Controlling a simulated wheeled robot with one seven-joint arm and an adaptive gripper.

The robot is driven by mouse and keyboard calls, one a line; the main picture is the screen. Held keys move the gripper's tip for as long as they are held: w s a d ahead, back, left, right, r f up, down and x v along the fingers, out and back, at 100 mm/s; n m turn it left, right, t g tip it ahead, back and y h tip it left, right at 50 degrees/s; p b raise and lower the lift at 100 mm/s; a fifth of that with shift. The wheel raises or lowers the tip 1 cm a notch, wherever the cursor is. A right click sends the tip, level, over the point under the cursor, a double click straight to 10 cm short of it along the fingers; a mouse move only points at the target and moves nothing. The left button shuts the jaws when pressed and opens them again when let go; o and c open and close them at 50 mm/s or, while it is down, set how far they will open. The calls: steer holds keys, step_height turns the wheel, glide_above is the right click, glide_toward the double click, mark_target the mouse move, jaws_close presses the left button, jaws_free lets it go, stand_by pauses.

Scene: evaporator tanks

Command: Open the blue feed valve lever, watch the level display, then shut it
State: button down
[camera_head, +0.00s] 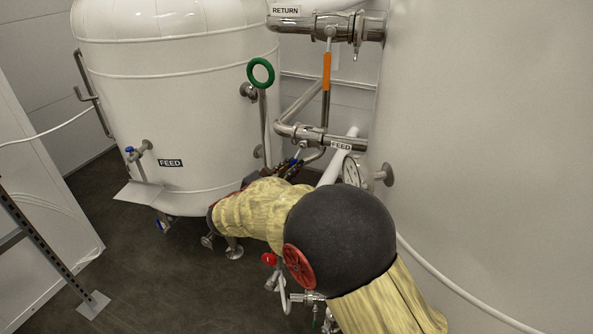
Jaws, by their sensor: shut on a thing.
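The lever's exact angle is hard to tell. I cannot make out a level display. A round dial gauge (351,172) stands right of the gripper, partly hidden by my arm.
A green handwheel (260,73) and an orange lever (326,70) under the RETURN pipe (310,25) stand above the gripper. A red knob (269,259) is below my arm. A large pale tank (490,130) fills the right.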

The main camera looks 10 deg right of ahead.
steer(key=m, duration=0.1)
steer(key=w+a+r+m+b, duration=0.1)
steer(key=m, duration=0.1)
steer(key=shift+a+y, duration=0.3)
steer(key=shift+y, duration=0.1)
steer(key=shift+w+a+r+m+b, duration=0.2)
steer(key=shift+a+r+m+b, duration=0.1)
steer(key=shift+m+b, duration=0.3)
steer(key=c, duration=1.9)
jaws_free()
steer(key=v, duration=1.2)
steer(key=shift+d+r, duration=0.1)
steer(key=shift+r, duration=0.05)
